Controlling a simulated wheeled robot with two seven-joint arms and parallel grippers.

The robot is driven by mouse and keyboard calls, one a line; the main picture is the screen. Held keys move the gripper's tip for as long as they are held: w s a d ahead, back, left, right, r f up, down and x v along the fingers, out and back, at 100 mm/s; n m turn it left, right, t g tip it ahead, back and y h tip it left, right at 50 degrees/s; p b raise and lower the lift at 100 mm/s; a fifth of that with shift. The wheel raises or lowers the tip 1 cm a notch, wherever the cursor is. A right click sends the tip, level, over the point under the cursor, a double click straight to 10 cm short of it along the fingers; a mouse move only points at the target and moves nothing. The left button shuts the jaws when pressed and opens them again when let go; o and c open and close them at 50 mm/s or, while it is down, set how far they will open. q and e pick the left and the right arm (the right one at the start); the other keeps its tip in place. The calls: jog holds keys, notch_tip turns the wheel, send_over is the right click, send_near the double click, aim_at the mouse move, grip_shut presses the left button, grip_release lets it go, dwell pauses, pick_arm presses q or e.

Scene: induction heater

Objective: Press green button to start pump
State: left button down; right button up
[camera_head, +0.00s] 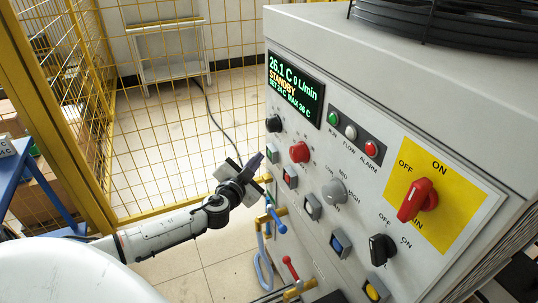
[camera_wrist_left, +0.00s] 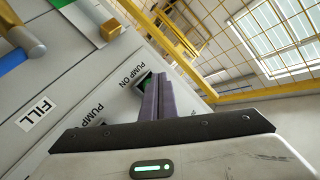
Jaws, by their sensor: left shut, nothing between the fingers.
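The green button (camera_head: 270,153) is a square button at the left edge of the grey control panel (camera_head: 322,226). In the left wrist view it shows as a green patch (camera_wrist_left: 146,83) beside the "PUMP ON" label, partly hidden by my fingers. My left gripper (camera_head: 255,160) is shut and empty, its fingertips close to the button. I cannot tell whether they touch it. The display (camera_head: 294,88) reads 26.1 C, 0 L/min and STANDBY. My right gripper is not in view.
A red button (camera_head: 290,176) sits just right and below the green one. Blue (camera_head: 276,220) and red (camera_head: 290,267) valve handles stick out below. A yellow mesh fence (camera_head: 150,110) stands behind; open floor lies left of the panel.

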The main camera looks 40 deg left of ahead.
pick_arm(q)
jog(key=shift+w+d, duration=0.2)
jog(key=shift+w, duration=0.15)
jog(key=shift+w+d, duration=0.2)
jog(key=shift+w, duration=0.25)
dwell(0.9)
jog(key=shift+s+a, duration=0.35)
jog(key=shift+s, duration=0.4)
jog(key=shift+s, duration=0.1)
jog(key=shift+s+a+b, duration=0.15)
jog(key=shift+s+a, duration=0.25)
jog(key=shift+s, duration=0.3)
jog(key=shift+s+a+b, duration=0.15)
jog(key=shift+s+a, duration=0.2)
jog(key=shift+s, duration=0.4)
jog(key=shift+s+a+b, duration=0.15)
jog(key=shift+s+a, duration=0.25)
jog(key=shift+s, duration=0.3)
jog(key=shift+s, duration=0.1)
